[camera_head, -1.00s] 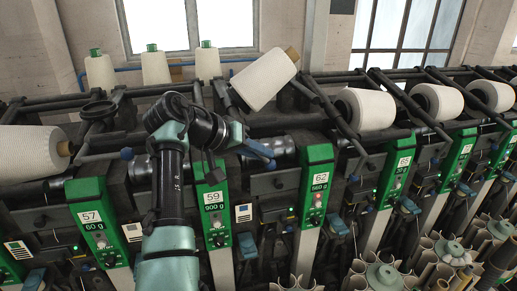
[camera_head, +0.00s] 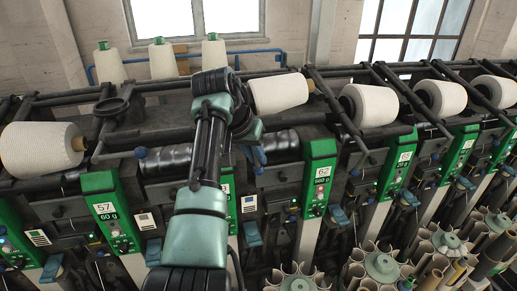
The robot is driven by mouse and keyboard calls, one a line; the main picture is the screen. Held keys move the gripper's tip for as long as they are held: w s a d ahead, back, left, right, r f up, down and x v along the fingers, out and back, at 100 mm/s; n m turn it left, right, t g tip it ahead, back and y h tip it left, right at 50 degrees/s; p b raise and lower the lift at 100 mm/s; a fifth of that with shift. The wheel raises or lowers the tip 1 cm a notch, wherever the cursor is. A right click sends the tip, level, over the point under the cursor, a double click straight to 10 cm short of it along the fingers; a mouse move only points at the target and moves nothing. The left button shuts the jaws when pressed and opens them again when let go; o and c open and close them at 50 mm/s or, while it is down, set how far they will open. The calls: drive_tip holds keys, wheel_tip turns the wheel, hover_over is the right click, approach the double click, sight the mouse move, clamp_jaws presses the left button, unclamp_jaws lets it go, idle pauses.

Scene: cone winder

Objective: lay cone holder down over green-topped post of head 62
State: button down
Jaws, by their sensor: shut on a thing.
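A cream cone (camera_head: 278,93) lies nearly level behind the green-topped post (camera_head: 320,172) of head 62, up and to its left. The cone holder that carries it is mostly hidden by the cone and my arm. The post's green face shows the number 62 and a lit 560 g display. My gripper (camera_head: 257,153) is left of the post, below the cone, at a blue part beside the dark roller. It is small and partly covered by my wrist. It is shut on what looks like the cone holder's handle; the exact contact is unclear.
Other cones lie on the neighbouring heads, one to the left (camera_head: 40,149) and one to the right (camera_head: 368,105). Dark holder bars (camera_head: 342,115) stick out between heads. Green posts of heads 57 (camera_head: 104,210) and 65 (camera_head: 398,165) stand alongside. Bobbin magazines (camera_head: 382,265) crowd the lower right.

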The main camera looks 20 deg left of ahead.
drive_tip(key=shift+s+f+g+y+p, duration=0.3)
drive_tip(key=shift+g+p, duration=0.1)
drive_tip(key=shift+s+a+f+y, duration=0.1)
drive_tip(key=shift+a+f+y, duration=0.1)
drive_tip(key=shift+y, duration=0.1)
idle(0.3)
drive_tip(key=c, duration=0.9)
unclamp_jaws()
drive_tip(key=shift+r, duration=0.15)
drive_tip(key=shift+o, duration=0.2)
drive_tip(key=shift+r, duration=0.15)
drive_tip(key=shift+a+r, duration=0.1)
drive_tip(key=shift+r, duration=0.05)
drive_tip(key=b+v, duration=0.5)
drive_tip(key=v, duration=0.7)
drive_tip(key=shift+r, duration=0.3)
